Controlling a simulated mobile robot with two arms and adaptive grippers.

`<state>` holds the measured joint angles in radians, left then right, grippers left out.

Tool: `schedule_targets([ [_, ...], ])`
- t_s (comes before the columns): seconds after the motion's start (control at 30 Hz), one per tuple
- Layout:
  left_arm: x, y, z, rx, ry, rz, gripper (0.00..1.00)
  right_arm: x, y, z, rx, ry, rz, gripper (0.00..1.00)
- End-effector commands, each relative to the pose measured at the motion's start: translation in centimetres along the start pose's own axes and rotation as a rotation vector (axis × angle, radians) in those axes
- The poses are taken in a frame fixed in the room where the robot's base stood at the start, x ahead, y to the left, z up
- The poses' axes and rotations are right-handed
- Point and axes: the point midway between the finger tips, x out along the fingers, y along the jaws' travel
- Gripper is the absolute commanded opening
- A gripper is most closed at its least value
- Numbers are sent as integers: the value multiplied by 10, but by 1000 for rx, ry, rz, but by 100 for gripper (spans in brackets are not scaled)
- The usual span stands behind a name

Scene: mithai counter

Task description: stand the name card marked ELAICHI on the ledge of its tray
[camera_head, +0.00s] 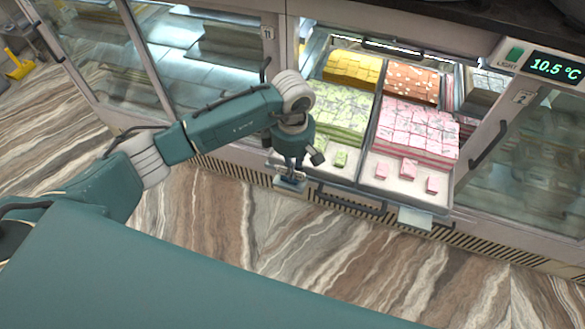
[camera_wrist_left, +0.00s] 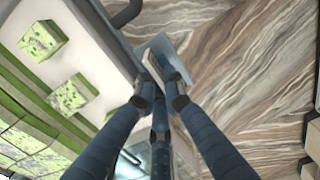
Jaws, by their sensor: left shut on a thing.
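My left gripper (camera_head: 292,176) is over the front edge of the tray with green sweets (camera_head: 325,160). In the left wrist view its fingertips (camera_wrist_left: 161,93) are shut on a thin, pale card (camera_wrist_left: 168,70), seen nearly edge-on. No marking on the card is readable. A small pale blue-grey ledge (camera_head: 287,186) juts from the front of that tray, right under the gripper. The ledge also shows in the left wrist view (camera_wrist_left: 160,47), just beyond the card. I cannot tell whether the card touches it. My right gripper is not in view.
A tray of pink sweets (camera_head: 400,186) lies to the right, with its own empty pale ledge (camera_head: 414,218). Yellow and orange sweets stand behind. A dark handle bar (camera_head: 350,203) runs along the counter front. The marbled floor before the counter is clear.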

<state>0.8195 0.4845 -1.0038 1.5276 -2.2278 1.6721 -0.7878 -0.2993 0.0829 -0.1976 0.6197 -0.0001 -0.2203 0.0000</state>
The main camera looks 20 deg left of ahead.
Motion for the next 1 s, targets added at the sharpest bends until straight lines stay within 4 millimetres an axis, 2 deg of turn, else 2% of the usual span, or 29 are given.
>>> schedule_targets([
  [0.17, -1, 0, 0, 0, 0, 0, 0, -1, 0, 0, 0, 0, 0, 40],
  [0.2, -1, 0, 0, 0, 0, 0, 17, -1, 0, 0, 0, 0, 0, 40],
  [0.27, -1, 0, 0, 0, 0, 0, 29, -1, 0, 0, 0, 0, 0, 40],
  [0.3, -1, 0, 0, 0, 0, 0, 31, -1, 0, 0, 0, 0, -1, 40],
  [0.57, -1, 0, 0, 0, 0, 0, 31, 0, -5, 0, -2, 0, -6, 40],
  [0.67, -7, 1, 0, 0, 0, 1, 31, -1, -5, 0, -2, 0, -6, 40],
  [0.77, -21, 1, 0, 0, -1, 3, 31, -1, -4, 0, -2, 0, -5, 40],
  [1.0, -72, 2, 0, 1, -1, 4, 31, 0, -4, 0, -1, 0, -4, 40],
])
